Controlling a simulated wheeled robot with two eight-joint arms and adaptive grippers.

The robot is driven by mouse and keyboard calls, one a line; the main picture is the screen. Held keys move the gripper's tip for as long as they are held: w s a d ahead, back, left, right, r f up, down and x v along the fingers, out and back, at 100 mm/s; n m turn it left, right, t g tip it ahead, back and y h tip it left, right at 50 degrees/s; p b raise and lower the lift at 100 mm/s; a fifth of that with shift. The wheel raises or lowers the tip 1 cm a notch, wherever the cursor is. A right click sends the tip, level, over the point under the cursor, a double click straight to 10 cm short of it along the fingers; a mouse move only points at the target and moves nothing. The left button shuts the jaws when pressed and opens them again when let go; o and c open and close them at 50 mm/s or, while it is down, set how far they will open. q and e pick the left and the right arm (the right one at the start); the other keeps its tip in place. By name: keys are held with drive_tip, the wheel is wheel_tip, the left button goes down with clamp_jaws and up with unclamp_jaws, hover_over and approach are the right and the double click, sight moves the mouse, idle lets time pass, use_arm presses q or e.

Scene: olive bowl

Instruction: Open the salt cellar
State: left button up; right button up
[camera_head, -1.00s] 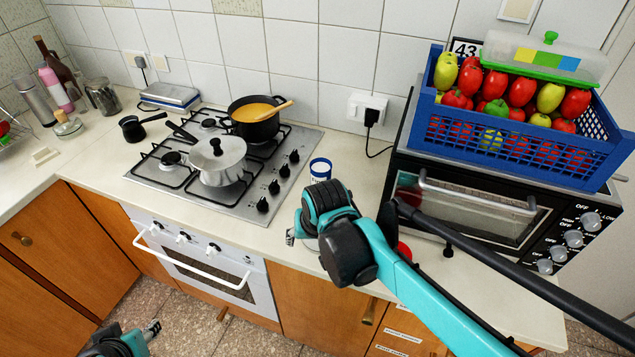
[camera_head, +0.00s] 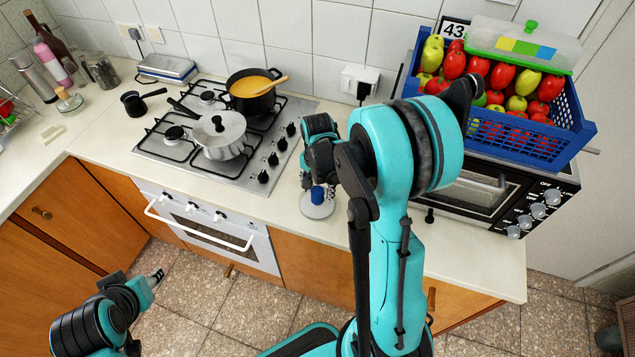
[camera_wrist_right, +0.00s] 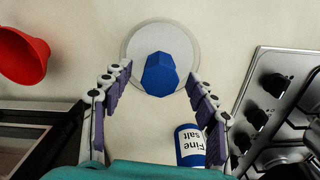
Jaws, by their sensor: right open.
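The salt cellar (camera_head: 317,207) stands on the counter right of the stove, a round pale dish or lid with a blue knob (camera_head: 318,194) on top. The right wrist view shows the salt cellar (camera_wrist_right: 132,43) from above, its blue knob (camera_wrist_right: 160,74) at the far end of the gap between my fingers. My right gripper (camera_wrist_right: 158,88) is open, with a row of finger pads on either side of the knob and no clear contact. In the head view my right gripper (camera_head: 312,182) is just above the cellar. My left gripper (camera_head: 154,278) is low over the floor; its jaw opening is unclear.
A blue-and-white fine salt container (camera_wrist_right: 190,145) stands close to one right finger. A red cup-like object (camera_wrist_right: 24,56) lies on the other side. The stove (camera_head: 190,150) holds pots. A blue crate of fruit (camera_head: 525,140) sits on the oven (camera_head: 490,205).

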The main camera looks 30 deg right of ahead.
drive_tip(key=shift+f, duration=0.95)
drive_tip(key=shift+c, duration=0.2)
drive_tip(key=c, duration=1.2)
drive_tip(key=shift+o, duration=0.2)
drive_tip(key=shift+r, duration=0.25)
drive_tip(key=shift+f+b, duration=0.25)
drive_tip(key=shift+b, duration=0.1)
drive_tip(key=o, duration=1.7)
